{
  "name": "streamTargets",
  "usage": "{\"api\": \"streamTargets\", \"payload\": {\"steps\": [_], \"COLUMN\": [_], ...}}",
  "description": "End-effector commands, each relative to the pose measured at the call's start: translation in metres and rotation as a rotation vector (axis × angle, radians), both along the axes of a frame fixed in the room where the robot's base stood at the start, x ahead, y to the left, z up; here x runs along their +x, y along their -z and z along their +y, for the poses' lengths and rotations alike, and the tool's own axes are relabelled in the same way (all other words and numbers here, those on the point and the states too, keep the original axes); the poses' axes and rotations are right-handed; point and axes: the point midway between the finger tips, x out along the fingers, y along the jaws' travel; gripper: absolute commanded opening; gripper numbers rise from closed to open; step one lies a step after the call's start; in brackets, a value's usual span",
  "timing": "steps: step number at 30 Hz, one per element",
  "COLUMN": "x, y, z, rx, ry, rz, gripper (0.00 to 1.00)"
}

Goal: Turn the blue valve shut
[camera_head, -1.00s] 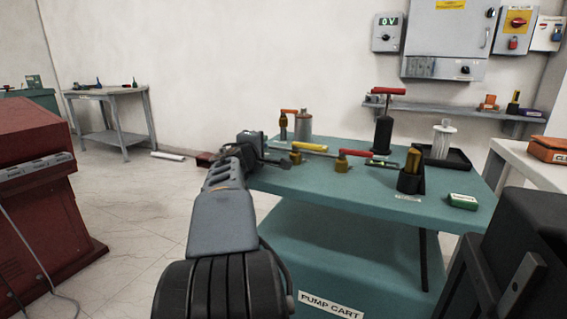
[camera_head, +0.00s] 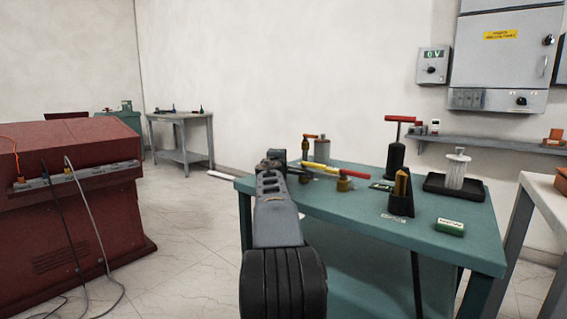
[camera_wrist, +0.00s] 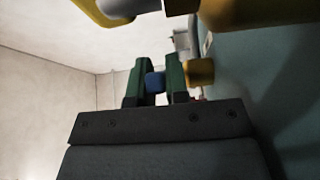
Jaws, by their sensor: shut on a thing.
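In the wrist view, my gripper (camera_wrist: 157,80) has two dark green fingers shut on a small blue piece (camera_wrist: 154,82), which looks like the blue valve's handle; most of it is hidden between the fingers. A brass-yellow part (camera_wrist: 200,73) is just right of the fingers. In the head view, my gripper (camera_head: 275,158) is at the far left end of the teal pump cart (camera_head: 345,220), at the height of the valves. The blue valve cannot be made out there, behind my arm. A yellow lever (camera_head: 318,167) and a red lever (camera_head: 345,171) are right of my gripper.
On the cart stand a grey cylinder (camera_head: 321,150), a black hand pump (camera_head: 397,155), a brass rod in a black holder (camera_head: 401,190), a green box (camera_head: 449,227) and a black tray (camera_head: 437,189). A red cabinet (camera_head: 80,205) stands left.

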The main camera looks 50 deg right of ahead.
Motion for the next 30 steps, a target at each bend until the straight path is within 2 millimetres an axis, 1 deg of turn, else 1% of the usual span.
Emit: {"api": "streamTargets", "payload": {"steps": [7,8,11,19,22,26,30], "x": [-0.001,-0.001,-0.001,0.000,-0.004,-0.015,-0.031], "y": [-0.002,-0.002,-0.002,-0.001,-0.001,0.000,0.000], "z": [-0.001,-0.001,0.000,0.003,0.009,0.026,0.052], "rx": [-0.003,-0.003,-0.003,-0.002,-0.003,-0.004,-0.004], "ry": [0.006,0.006,0.005,0.000,0.001,0.001,0.002], "rz": [-0.001,-0.001,-0.001,0.000,-0.002,-0.003,-0.003], "gripper": [0.00,0.16,0.25,0.26,0.26,0.26,0.26]}}
